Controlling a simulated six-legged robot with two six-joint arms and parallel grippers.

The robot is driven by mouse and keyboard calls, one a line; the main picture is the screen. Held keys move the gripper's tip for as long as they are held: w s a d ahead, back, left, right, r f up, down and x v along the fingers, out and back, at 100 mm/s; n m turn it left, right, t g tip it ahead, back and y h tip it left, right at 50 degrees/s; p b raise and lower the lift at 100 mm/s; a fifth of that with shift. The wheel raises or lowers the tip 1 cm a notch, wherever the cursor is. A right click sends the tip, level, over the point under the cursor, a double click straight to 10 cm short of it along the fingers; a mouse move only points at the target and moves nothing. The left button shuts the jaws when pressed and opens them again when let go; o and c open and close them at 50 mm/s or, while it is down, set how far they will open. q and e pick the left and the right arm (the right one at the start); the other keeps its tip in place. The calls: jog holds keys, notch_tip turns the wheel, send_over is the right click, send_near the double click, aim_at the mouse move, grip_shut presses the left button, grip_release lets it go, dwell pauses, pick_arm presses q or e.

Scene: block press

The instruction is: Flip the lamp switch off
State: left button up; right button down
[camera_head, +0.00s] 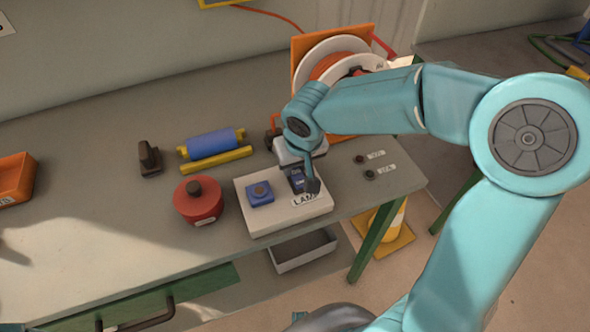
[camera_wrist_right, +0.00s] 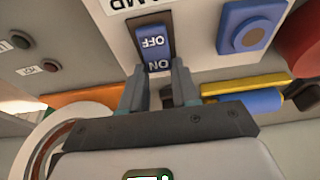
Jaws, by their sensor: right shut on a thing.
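The lamp switch (camera_head: 297,179) is a dark rocker on a white box (camera_head: 258,222), beside a label reading LAMP. In the right wrist view the switch (camera_wrist_right: 153,43) appears upside down, with OFF and ON printed on its blue face. My right gripper (camera_head: 310,185) is down at the switch and partly covers it in the head view. In the wrist view the two fingers of the right gripper (camera_wrist_right: 158,84) straddle the ON end, shut on the switch. Which end of the rocker is pressed in is hard to tell. My left gripper is not in view.
A blue button (camera_head: 260,192) sits left of the switch on the same box. A red round pot (camera_head: 198,201) stands left of the box. A blue roller (camera_head: 211,144) lies behind, and an orange-framed cable reel (camera_head: 306,47) stands at the back. Two small knobs are to the right.

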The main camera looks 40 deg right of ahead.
jog(key=c, duration=0.8)
grip_release()
jog(key=shift+c, duration=0.2)
jog(key=shift+r, duration=0.15)
jog(key=p+v, duration=0.1)
jog(key=v, duration=1.5)
jog(key=shift+p, duration=0.3)
jog(key=shift+s, duration=0.2)
